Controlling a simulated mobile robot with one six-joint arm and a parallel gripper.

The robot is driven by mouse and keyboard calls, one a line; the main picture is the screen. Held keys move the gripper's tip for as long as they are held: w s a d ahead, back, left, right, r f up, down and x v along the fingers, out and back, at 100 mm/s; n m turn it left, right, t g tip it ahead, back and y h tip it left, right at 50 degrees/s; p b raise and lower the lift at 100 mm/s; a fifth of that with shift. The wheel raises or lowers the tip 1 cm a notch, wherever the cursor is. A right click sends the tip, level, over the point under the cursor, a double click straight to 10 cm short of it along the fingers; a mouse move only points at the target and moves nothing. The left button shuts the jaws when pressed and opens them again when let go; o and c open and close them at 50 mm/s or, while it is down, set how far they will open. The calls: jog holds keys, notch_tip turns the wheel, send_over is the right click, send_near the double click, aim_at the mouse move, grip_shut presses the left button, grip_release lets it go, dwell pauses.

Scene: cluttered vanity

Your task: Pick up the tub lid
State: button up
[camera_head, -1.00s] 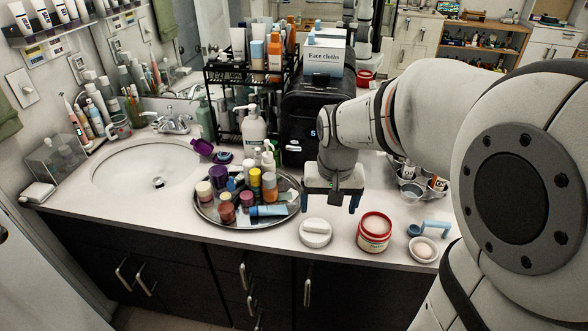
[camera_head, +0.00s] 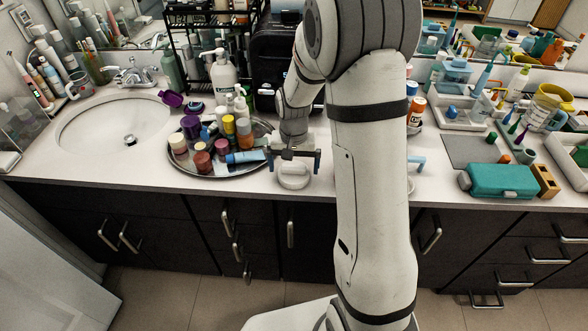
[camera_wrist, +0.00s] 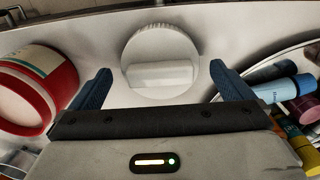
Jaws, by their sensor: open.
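The tub lid (camera_head: 293,178) is a white round disc with a raised bar across its top. It lies flat on the counter near the front edge. It also shows in the wrist view (camera_wrist: 160,45), between and just beyond my fingertips. My gripper (camera_head: 293,160) is open and empty, its blue fingers apart above the lid, one toward each side. In the wrist view my gripper (camera_wrist: 160,70) has its fingers to the left and right of the lid, not visibly touching it. A red-rimmed tub (camera_wrist: 66,88) stands left in the wrist view; my arm hides it in the head view.
A round tray (camera_head: 222,175) crowded with bottles and jars stands just left of the lid; its items show close to my right finger in the wrist view. A sink (camera_head: 75,135) is farther left. A teal case (camera_head: 500,180) and other clutter stand right.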

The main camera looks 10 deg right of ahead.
jog(key=shift+f, duration=0.8)
jog(key=shift+c, duration=0.3)
jog(key=c, duration=0.8)
jog(key=shift+c, duration=0.2)
